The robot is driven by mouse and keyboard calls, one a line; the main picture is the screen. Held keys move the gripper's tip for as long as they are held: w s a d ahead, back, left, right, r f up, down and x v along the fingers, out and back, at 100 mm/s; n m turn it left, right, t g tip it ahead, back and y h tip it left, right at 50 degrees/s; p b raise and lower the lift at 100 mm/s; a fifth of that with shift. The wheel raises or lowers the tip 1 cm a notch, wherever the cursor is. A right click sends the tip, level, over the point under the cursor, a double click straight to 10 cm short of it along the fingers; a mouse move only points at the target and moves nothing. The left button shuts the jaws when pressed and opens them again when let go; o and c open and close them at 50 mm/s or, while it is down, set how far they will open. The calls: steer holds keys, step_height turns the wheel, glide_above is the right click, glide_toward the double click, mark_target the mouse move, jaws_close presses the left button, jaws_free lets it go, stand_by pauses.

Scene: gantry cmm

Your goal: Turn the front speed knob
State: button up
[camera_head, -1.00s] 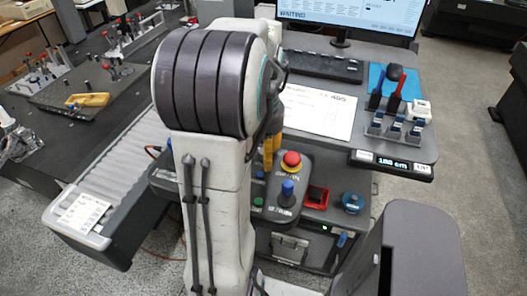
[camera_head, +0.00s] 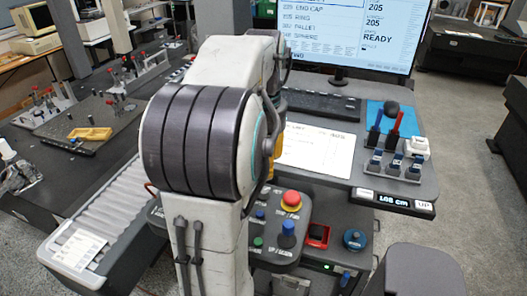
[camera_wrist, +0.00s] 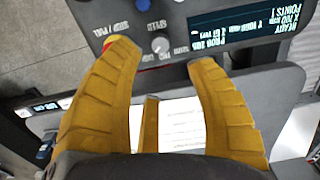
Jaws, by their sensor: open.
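A dark control panel (camera_wrist: 180,15) lies beyond the fingertips. A pale round knob (camera_wrist: 160,45) on it shows between the tips, apparently untouched. Part of something red shows behind the left fingertip. In the head view my arm hides most of the gripper; only a bit of yellow (camera_head: 258,150) shows.
A lit display (camera_wrist: 240,22) is right of the knobs. In the head view, a control box has a red button (camera_head: 291,200) and a blue joystick (camera_head: 288,229). A monitor (camera_head: 350,30), keyboard (camera_head: 322,105) and paper sheet (camera_head: 318,148) are on the desk; a roller conveyor (camera_head: 110,208) is left.

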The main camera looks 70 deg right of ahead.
steer(key=shift+r, duration=1.05)
